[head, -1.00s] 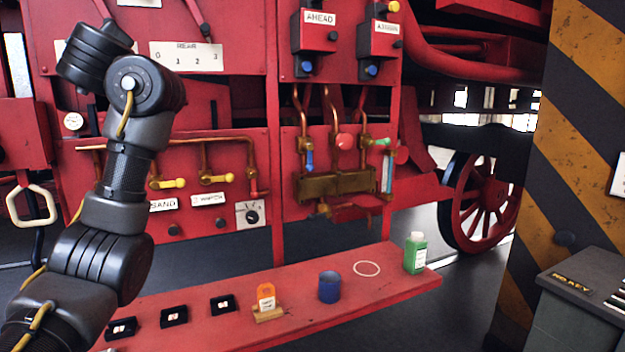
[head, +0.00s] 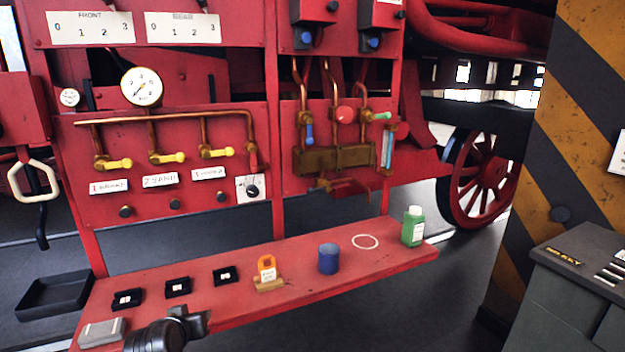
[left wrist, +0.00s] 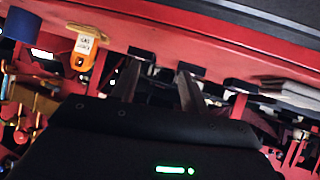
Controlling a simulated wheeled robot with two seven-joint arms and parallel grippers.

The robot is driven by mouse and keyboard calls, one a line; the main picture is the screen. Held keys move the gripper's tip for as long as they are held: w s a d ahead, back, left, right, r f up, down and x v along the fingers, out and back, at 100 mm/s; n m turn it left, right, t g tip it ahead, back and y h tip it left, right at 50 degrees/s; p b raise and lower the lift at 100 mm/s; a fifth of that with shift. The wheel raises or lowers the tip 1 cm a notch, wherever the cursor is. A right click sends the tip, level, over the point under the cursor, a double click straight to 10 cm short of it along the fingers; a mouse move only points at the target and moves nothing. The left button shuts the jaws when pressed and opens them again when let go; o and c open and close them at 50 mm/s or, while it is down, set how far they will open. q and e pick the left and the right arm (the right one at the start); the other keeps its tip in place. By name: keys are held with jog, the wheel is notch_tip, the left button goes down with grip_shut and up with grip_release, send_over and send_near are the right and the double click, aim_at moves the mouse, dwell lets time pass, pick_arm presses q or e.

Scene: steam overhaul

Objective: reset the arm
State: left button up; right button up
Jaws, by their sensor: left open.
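My left gripper (head: 190,326) is low at the front edge of the red shelf (head: 330,283) in the head view, with much of it cut off by the bottom of the frame. In the left wrist view its two fingers (left wrist: 157,85) stand apart with nothing between them. Small black boxes (head: 178,287) on the shelf lie just beyond it. My right gripper is not in either view.
The shelf also holds a grey block (head: 102,332), an orange tag on a wooden stand (head: 267,270), a blue cup (head: 328,259) and a green bottle (head: 413,227). A black tray (head: 55,294) is at the left. A striped pillar (head: 575,120) and grey cabinet (head: 575,285) stand right.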

pick_arm(q)
jog(key=s+d+f+m+g+h, duration=0.1)
jog(key=s+f+g, duration=0.1)
jog(key=s+f, duration=0.5)
jog(key=s+d+f+m+g, duration=0.1)
jog(key=s+f+g, duration=0.1)
jog(key=s+f, duration=0.6)
jog(key=s+d+f+m+g, duration=0.1)
jog(key=s+f+m+g, duration=0.2)
jog(key=s, duration=1.9)
notch_tip(320, 180, down, 23)
jog(key=g, duration=0.2)
jog(key=s+a+f+g, duration=0.1)
jog(key=s+a+f, duration=0.1)
jog(key=s+f, duration=1.4)
notch_tip(320, 180, down, 2)
jog(key=shift+s+a+f, duration=0.1)
jog(key=shift+s+a, duration=0.2)
jog(key=shift+s, duration=0.05)
